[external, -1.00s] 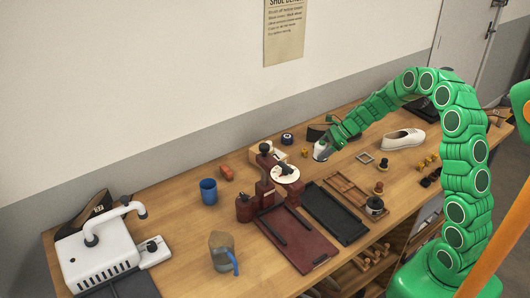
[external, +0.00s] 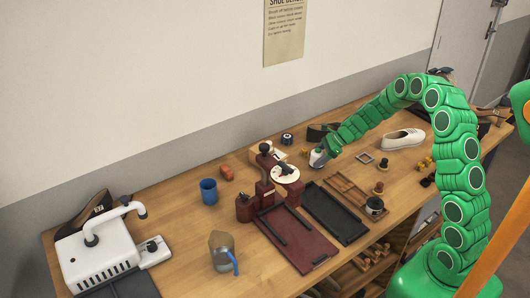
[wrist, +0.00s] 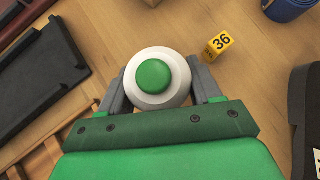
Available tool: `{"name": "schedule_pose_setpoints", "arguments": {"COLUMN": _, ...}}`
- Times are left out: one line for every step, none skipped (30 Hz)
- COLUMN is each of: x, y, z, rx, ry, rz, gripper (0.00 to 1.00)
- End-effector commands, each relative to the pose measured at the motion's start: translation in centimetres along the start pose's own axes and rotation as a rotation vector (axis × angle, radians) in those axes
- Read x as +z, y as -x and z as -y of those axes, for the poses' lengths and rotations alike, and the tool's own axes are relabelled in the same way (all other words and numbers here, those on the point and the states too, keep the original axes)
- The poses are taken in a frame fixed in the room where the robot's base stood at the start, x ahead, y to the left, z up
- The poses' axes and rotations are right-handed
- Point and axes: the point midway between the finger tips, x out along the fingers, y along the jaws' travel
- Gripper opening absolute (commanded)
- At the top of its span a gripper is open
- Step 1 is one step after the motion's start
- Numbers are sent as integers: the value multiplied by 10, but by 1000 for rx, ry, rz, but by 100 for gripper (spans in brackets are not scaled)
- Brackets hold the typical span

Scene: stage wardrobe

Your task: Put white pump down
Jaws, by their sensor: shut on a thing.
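The white pump (wrist: 160,96) is round and white with a green top, seen from above in the wrist view. My gripper (wrist: 158,75) has its two grey fingers closed on either side of it. In the external view the white pump (external: 317,158) shows at the tip of my gripper (external: 323,155), low over the back of the wooden bench (external: 180,232). Its underside is hidden in the wrist view, and I cannot tell if it touches the bench.
A yellow cube marked 36 (wrist: 219,44) lies close by on bare wood. A dark shoe (wrist: 308,115) is at the right edge, a blue roll (wrist: 288,8) at the top. A black tray (wrist: 38,95) is at left. A white shoe (external: 403,139) stands farther right.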

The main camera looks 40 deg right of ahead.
Motion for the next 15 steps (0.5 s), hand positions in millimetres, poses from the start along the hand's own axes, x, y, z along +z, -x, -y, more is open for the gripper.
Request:
{"name": "schedule_pose_setpoints", "arguments": {"x": 0, "y": -1, "z": 0, "rx": 0, "ry": 0, "rz": 0, "gripper": 20}}
{"name": "schedule_pose_setpoints", "arguments": {"x": -1, "y": -1, "z": 0, "rx": 1, "ry": 0, "rz": 0, "gripper": 20}}
{"name": "schedule_pose_setpoints", "arguments": {"x": -2, "y": -2, "z": 0, "rx": 0, "ry": 0, "rz": 0, "gripper": 20}}
{"name": "schedule_pose_setpoints", "arguments": {"x": -2, "y": -2, "z": 0, "rx": 1, "ry": 0, "rz": 0, "gripper": 20}}
{"name": "schedule_pose_setpoints", "arguments": {"x": -2, "y": -2, "z": 0, "rx": 1, "ry": 0, "rz": 0, "gripper": 68}}
{"name": "schedule_pose_setpoints", "arguments": {"x": -2, "y": -2, "z": 0, "rx": 1, "ry": 0, "rz": 0, "gripper": 74}}
{"name": "schedule_pose_setpoints", "arguments": {"x": -2, "y": -2, "z": 0, "rx": 1, "ry": 0, "rz": 0, "gripper": 79}}
{"name": "schedule_pose_setpoints", "arguments": {"x": -2, "y": -2, "z": 0, "rx": 1, "ry": 0, "rz": 0, "gripper": 83}}
{"name": "schedule_pose_setpoints", "arguments": {"x": -2, "y": -2, "z": 0, "rx": 1, "ry": 0, "rz": 0, "gripper": 89}}
{"name": "schedule_pose_setpoints", "arguments": {"x": -2, "y": -2, "z": 0, "rx": 1, "ry": 0, "rz": 0, "gripper": 89}}
{"name": "schedule_pose_setpoints", "arguments": {"x": -2, "y": -2, "z": 0, "rx": 1, "ry": 0, "rz": 0, "gripper": 89}}
{"name": "schedule_pose_setpoints", "arguments": {"x": -2, "y": -2, "z": 0, "rx": 1, "ry": 0, "rz": 0, "gripper": 89}}
{"name": "schedule_pose_setpoints", "arguments": {"x": -2, "y": -2, "z": 0, "rx": 1, "ry": 0, "rz": 0, "gripper": 89}}
{"name": "schedule_pose_setpoints", "arguments": {"x": -2, "y": -2, "z": 0, "rx": 1, "ry": 0, "rz": 0, "gripper": 89}}
{"name": "schedule_pose_setpoints", "arguments": {"x": -2, "y": -2, "z": 0, "rx": 1, "ry": 0, "rz": 0, "gripper": 89}}
